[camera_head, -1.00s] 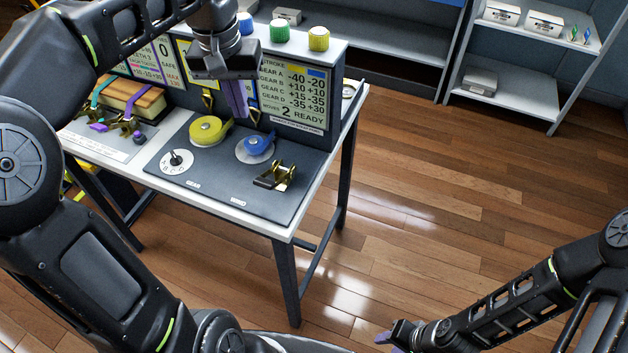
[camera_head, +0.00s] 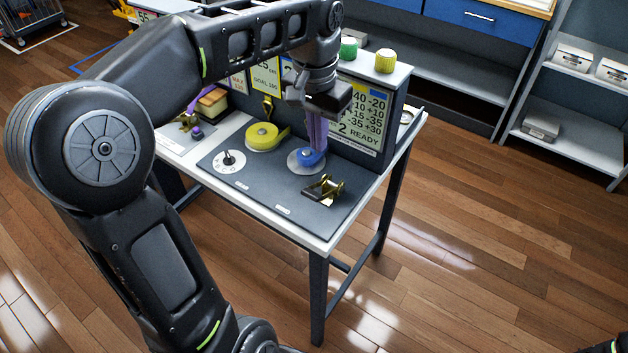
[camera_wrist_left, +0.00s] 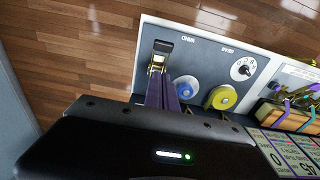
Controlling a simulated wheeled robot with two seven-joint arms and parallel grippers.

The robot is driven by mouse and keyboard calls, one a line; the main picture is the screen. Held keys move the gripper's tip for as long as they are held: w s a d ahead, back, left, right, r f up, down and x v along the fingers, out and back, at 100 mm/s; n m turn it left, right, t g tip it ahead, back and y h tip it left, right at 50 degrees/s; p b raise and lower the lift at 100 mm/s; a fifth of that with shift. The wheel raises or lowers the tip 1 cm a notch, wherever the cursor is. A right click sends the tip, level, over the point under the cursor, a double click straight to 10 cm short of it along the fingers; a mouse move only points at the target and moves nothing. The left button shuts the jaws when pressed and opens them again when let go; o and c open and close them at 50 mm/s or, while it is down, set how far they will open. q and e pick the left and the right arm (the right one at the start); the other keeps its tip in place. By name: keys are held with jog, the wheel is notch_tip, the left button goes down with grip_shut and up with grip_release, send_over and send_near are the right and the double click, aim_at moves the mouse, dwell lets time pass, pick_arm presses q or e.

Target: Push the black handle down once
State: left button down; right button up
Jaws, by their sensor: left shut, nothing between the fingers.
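The black handle (camera_head: 317,193) belongs to a small brass-coloured ratchet (camera_head: 331,185) near the front right of the grey board. The handle also shows at the top of the left wrist view (camera_wrist_left: 163,47). My left gripper (camera_head: 316,150) points down with its purple fingers together and empty. In the head view the fingers overlap the blue strap reel (camera_head: 306,161), just behind the ratchet. In the left wrist view the fingertips (camera_wrist_left: 160,80) appear close to the ratchet and partly cover it. Contact cannot be told. My right gripper is out of view.
A yellow strap reel (camera_head: 263,136) and a white dial (camera_head: 230,160) lie left of the blue reel. The board's front right (camera_head: 345,207) is clear.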

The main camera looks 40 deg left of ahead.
pick_arm(q)
jog(key=p, duration=0.1)
send_over(314, 192)
jog(key=f, duration=0.9)
jog(key=shift+w, duration=0.3)
jog(key=shift+s+f, duration=0.35)
jog(key=shift+f, duration=0.4)
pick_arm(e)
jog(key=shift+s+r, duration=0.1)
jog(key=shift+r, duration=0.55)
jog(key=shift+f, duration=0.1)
